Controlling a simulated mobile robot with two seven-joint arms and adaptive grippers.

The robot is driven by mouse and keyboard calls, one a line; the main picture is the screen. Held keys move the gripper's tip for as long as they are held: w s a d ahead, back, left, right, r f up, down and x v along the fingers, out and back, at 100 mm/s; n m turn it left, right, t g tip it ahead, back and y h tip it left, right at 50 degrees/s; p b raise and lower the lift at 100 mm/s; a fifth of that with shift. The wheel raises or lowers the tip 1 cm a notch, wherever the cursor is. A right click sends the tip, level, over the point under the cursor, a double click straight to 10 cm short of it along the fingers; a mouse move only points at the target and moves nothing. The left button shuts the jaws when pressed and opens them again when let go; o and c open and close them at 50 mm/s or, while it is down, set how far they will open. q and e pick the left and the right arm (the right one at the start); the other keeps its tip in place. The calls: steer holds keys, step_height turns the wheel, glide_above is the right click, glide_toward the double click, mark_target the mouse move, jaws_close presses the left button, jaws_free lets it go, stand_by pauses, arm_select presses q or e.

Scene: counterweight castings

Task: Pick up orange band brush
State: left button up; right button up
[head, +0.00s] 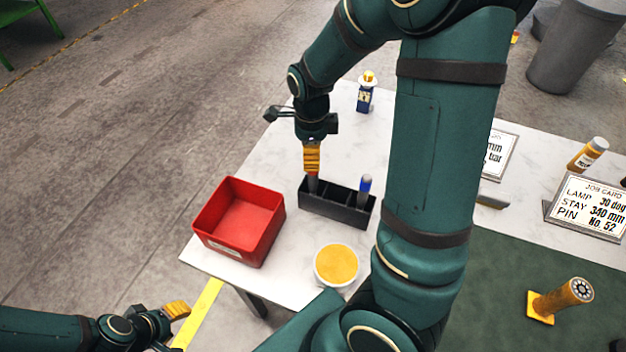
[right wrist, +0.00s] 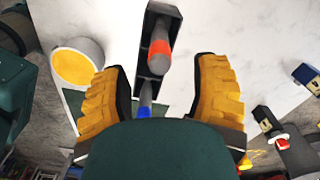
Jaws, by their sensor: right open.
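The orange band brush (right wrist: 160,52) stands upright in a black divided rack (head: 345,213). In the right wrist view it shows its grey handle end and orange band in the gap between my right fingers. My right gripper (head: 312,160) is open above the rack's left end, pointing down. Its yellow fingers lie to either side of the brush, with visible gaps in the wrist view. In the head view the fingers hide most of this brush. A blue band brush (head: 364,186) stands at the rack's right end. My left gripper (head: 177,311) is low at the left, away from the table; its opening is unclear.
A red bin (head: 265,240) stands left of the rack, and a white tub with yellow contents (head: 337,264) in front. A small blue bottle (head: 365,95) stands behind. Signs (head: 590,208) and another brush-like item (head: 565,298) are right. My right arm blocks part of the table.

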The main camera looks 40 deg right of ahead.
mark_target(312, 176)
steer(key=shift+s+d+f+b, duration=0.1)
steer(key=shift+f+b, duration=0.15)
steer(key=shift+f, duration=1.5)
steer(key=shift+s+f+b, duration=0.1)
steer(key=shift+f+b, duration=0.15)
steer(key=shift+f, duration=1.45)
steer(key=shift+o, duration=0.2)
jaws_close()
